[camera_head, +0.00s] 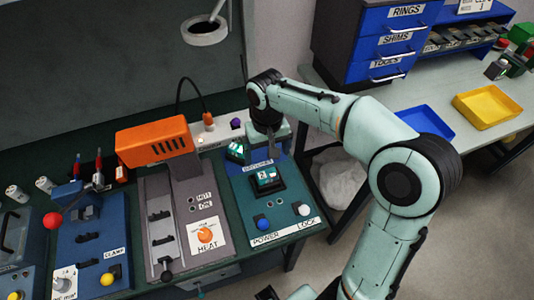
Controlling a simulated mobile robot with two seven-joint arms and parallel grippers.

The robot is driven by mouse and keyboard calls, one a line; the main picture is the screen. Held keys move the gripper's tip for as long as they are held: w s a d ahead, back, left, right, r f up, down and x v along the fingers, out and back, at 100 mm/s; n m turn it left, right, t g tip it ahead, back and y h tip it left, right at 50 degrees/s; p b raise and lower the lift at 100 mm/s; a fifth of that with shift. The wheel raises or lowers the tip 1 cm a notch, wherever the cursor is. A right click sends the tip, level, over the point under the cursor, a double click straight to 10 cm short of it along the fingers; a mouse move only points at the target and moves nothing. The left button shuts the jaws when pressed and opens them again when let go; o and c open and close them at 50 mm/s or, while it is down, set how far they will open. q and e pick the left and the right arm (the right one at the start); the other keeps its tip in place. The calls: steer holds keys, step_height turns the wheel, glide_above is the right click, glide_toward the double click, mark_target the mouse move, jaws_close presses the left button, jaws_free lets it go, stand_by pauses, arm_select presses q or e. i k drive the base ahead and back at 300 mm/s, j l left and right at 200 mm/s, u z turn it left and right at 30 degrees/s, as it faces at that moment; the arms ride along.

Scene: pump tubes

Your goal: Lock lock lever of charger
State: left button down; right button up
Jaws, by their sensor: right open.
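The charger (246,205) is a teal panel at the right end of the bench. Its lock lever shows as a white knob (304,210) at the front right corner, beside the LOCK label. A blue knob (262,222) stands by the POWER label. A dark block with a teal top (268,174) sits in the middle of the panel. My right gripper (270,152) is open and points down over the back of the charger, behind this block and apart from the white knob. Its fingertips are small and partly hidden.
An orange heater head (153,141) stands over the grey HEAT station to the left. A blue clamp station (90,235) with a red ball lever is farther left. At the right, a table holds a yellow tray (487,104) and blue drawers (390,45).

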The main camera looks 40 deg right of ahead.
mark_target(304, 210)
steer(key=k, duration=1)
